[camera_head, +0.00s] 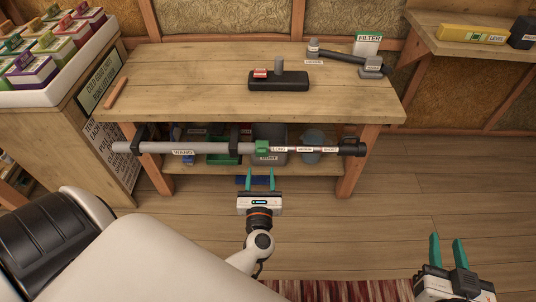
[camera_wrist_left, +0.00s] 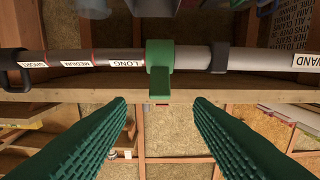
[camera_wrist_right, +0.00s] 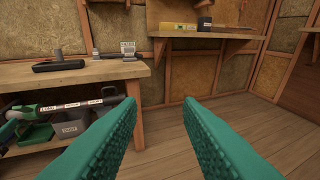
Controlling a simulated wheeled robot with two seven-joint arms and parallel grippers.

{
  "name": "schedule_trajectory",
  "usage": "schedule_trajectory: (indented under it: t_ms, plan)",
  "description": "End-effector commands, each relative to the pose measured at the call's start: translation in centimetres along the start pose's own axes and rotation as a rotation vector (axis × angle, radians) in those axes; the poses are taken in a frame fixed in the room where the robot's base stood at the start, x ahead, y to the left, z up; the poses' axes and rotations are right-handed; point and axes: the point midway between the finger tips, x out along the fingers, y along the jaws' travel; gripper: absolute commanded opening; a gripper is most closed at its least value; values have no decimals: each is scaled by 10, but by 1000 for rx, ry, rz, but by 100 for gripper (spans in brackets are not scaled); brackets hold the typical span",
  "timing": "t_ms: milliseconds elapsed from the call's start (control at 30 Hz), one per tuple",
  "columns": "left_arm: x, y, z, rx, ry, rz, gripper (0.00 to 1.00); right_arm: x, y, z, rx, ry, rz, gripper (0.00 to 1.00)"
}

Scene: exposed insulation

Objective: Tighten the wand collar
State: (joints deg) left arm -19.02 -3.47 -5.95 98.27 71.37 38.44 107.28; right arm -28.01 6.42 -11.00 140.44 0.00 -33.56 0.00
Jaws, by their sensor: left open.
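The grey wand (camera_head: 205,149) lies level along the front edge of the workbench, held in dark brackets. It also shows across the left wrist view (camera_wrist_left: 110,61). The green collar (camera_head: 262,147) sits around the wand, beside the LONG label, with a short tab pointing toward my left gripper in the left wrist view (camera_wrist_left: 159,70). My left gripper (camera_head: 261,174) is open and empty, just in front of and below the collar, not touching it. Its fingers lie either side of the tab's line. My right gripper (camera_head: 447,242) is open and empty at the lower right, away from the wand.
On the workbench (camera_head: 190,80) stand a dark floor head (camera_head: 279,81) and a bent grey tube (camera_head: 345,55). A FILTER box (camera_head: 367,43) is at the back. Bins (camera_head: 270,140) sit on the lower shelf behind the wand. The wooden floor at right is clear.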

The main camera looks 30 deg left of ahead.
Motion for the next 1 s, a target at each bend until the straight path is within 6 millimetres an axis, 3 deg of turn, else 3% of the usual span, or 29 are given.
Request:
schedule_trajectory:
  t_ms: [500,700,1000]
  plan:
    - [94,1,0,7,1,4,47,3,3,20,2,-130,8,33]
    - [110,1,0,9,0,4,47,2,4,27,2,-169,10,33]
    - [112,1,0,8,-1,4,47,2,4,28,2,-174,11,33]
